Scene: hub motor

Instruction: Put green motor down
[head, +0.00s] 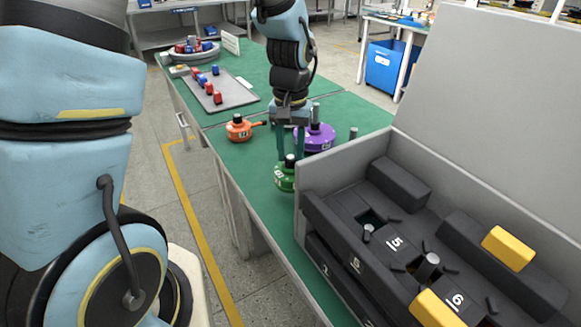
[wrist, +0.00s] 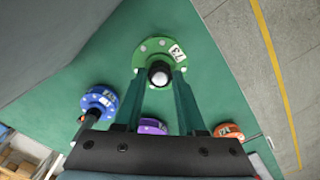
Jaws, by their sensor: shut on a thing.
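The green motor (head: 285,178), a round flanged hub with a dark, light-tipped shaft, is below my gripper (head: 291,157) in the head view, beside the grey box. My gripper points down, its teal fingers shut on the shaft. In the wrist view the green motor (wrist: 150,48) shows its bolted flange and a white number label, with the fingertips (wrist: 159,76) on either side of the shaft. The motor looks level and low over the green table; I cannot tell whether it touches. The box hides part of its right side.
A purple motor (head: 316,137) and an orange motor (head: 238,128) stand behind on the green table (head: 240,168). A blue motor (wrist: 100,99) shows in the wrist view. The open grey box (head: 420,170) with numbered slots is close on the right. Bare tabletop lies left of the green motor.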

